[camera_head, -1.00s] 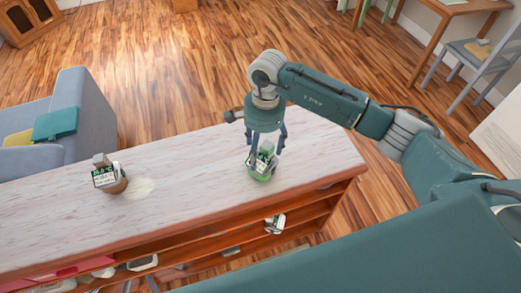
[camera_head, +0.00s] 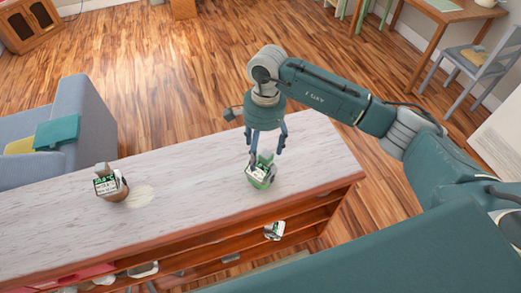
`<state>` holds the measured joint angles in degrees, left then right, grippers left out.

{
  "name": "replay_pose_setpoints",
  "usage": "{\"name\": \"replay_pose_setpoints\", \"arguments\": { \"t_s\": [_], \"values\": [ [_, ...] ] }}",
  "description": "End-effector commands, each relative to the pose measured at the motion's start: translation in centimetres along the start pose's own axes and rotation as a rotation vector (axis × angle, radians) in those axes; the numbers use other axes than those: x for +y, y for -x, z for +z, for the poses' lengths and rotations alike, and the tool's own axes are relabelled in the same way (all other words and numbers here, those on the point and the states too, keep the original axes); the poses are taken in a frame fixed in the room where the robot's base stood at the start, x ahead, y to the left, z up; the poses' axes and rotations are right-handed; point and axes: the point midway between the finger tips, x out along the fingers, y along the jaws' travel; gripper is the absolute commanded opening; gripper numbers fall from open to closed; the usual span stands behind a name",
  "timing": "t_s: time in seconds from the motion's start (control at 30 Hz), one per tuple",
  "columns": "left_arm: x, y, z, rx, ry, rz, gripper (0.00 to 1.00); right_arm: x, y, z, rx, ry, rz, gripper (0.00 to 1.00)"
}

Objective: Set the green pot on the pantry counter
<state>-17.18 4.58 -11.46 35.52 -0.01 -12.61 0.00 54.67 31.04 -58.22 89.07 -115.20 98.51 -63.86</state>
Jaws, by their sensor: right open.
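The green pot (camera_head: 260,176) stands on the light wood-grain counter top (camera_head: 200,190), toward its right end. It is small, with a white and green label block on top. My right gripper (camera_head: 266,150) comes down from above with its two fingers spread around the upper part of the pot. It is open; whether a finger touches the pot cannot be told. The far rim of the pot is partly hidden by the fingers. My left gripper is not in view.
A brown pot (camera_head: 112,186) with a similar label stands at the counter's left, beside a pale round patch (camera_head: 137,192). Open shelves below the counter hold several items, among them a white labelled one (camera_head: 274,231). A blue-grey armchair (camera_head: 85,125) stands behind at left.

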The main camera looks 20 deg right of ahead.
Motion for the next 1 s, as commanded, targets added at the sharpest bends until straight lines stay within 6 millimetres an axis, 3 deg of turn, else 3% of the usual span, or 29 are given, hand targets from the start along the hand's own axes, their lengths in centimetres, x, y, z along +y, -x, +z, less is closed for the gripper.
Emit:
{"name": "replay_pose_setpoints", "arguments": {
  "t_s": [0.5,1.0],
  "values": [
    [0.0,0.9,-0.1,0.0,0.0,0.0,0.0,0.0,2.0,0.0,0.001,0.0,0.001,0.72],
    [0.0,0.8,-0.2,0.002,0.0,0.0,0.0,0.0,2.0,0.0,0.0,0.0,0.001,0.72]
  ]
}}
